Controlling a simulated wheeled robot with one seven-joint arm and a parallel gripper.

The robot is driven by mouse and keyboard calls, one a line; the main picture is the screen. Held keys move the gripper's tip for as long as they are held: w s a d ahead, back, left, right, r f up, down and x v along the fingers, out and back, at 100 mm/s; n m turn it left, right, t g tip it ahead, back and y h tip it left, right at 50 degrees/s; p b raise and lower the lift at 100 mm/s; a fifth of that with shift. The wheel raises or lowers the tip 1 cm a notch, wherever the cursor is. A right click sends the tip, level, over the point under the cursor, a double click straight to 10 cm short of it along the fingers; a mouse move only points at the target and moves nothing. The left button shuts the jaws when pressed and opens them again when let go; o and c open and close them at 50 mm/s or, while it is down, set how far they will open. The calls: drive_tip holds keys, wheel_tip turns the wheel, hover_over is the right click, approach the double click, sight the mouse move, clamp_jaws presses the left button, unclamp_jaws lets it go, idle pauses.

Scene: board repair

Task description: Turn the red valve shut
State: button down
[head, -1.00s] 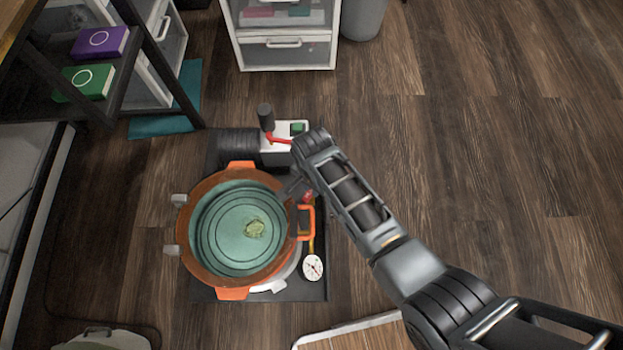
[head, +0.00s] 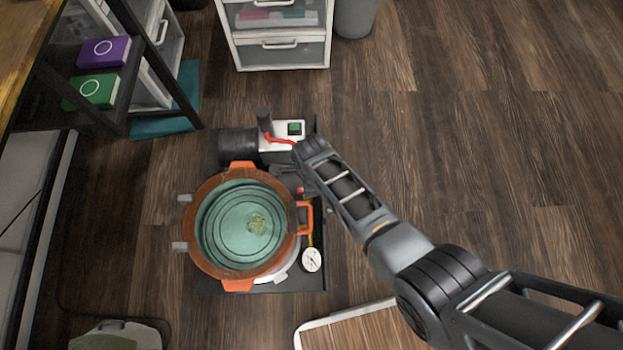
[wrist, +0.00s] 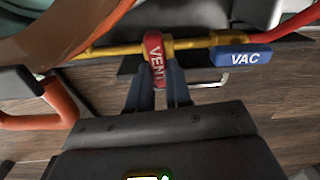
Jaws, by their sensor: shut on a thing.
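The red valve handle (wrist: 155,58), lettered VENT, sits on a yellow pipe (wrist: 108,49) in the wrist view. It points across the pipe, toward my gripper. My gripper (wrist: 160,78) has its two dark fingers on either side of the handle, shut on it. In the head view only a small bit of red valve (head: 299,191) shows beside the pot's right side. The fingers there are mostly hidden under my wrist.
A blue VAC handle (wrist: 244,57) is just right of the red one. A large round orange-rimmed pot (head: 208,262) with a clear lid stands left of my gripper, its orange handle (head: 306,217) close by. A pump (head: 280,135) and gauge (head: 312,260) are near. Floor at right is free.

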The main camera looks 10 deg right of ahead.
drive_tip(key=shift+s+m, duration=0.1)
drive_tip(key=shift+m, duration=0.5)
drive_tip(key=c, duration=1)
unclamp_jaws()
drive_tip(key=shift+c, duration=0.2)
drive_tip(key=shift+r+p, duration=2.05)
drive_tip(key=shift+r, duration=1.85)
